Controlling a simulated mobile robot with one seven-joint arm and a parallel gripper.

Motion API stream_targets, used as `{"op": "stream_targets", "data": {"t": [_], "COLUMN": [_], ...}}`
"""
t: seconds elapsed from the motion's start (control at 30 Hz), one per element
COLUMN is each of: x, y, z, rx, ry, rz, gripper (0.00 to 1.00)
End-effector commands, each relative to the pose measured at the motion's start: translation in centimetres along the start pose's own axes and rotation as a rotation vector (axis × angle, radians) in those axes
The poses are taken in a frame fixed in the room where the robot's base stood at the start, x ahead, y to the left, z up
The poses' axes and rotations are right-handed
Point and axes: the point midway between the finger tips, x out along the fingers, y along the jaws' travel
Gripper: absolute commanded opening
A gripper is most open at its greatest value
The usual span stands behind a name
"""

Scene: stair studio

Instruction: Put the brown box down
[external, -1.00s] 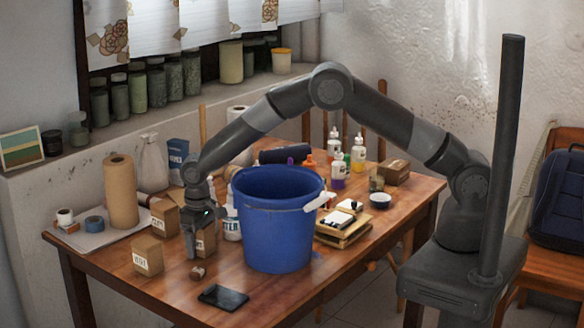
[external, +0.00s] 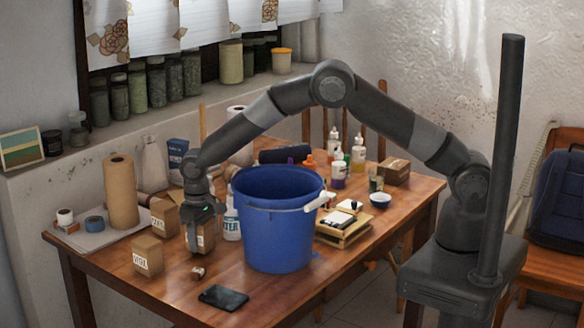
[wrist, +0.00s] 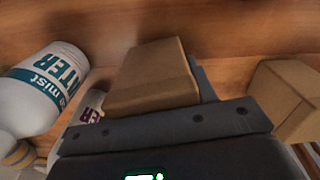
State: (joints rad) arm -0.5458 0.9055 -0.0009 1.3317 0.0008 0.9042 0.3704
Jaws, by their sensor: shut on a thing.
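My gripper (external: 196,243) is shut on a small brown box (external: 207,237), just left of the blue bucket (external: 276,220). The finger covers part of the box in the external view. In the wrist view the brown box (wrist: 150,80) sits between the dark fingers, its plain tan faces showing. It is low over the wooden table (external: 170,290); I cannot tell if it touches the top. Two similar brown boxes with white labels stand to the left, one nearer the front (external: 148,256) and one farther back (external: 165,217).
A white water bottle (wrist: 45,85) stands close beside the held box. A black phone (external: 223,297) and a small brown item (external: 198,273) lie in front. A paper roll (external: 121,190) stands at the back left. The front left tabletop is mostly clear.

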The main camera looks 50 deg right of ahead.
Motion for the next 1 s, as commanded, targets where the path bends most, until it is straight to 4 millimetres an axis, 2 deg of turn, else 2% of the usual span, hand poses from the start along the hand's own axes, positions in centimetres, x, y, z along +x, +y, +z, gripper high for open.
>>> {"op": "stream_targets", "data": {"t": [0.03, 0.3, 0.43, 0.57, 0.67, 0.77, 0.9, 1.0], "x": [-1.2, -6.5, -8.1, -8.8, -9.0, -9.2, -9.5, -9.7], "y": [0.0, 0.0, 0.0, -0.6, -2.6, -5.8, -10.6, -13.4], "z": [-0.1, -0.1, 0.0, 0.4, 1.8, 4.2, 8.8, 12.0], "rx": [0.000, 0.001, 0.001, 0.003, 0.013, 0.036, 0.083, 0.115], "ry": [0.005, 0.004, 0.002, 0.000, 0.000, 0.000, 0.001, 0.000], "rz": [-0.002, -0.001, -0.001, 0.000, -0.001, -0.001, -0.001, 0.000], "gripper": [0.26, 0.26, 0.26, 0.26, 0.26, 0.26, 0.26, 0.26]}}
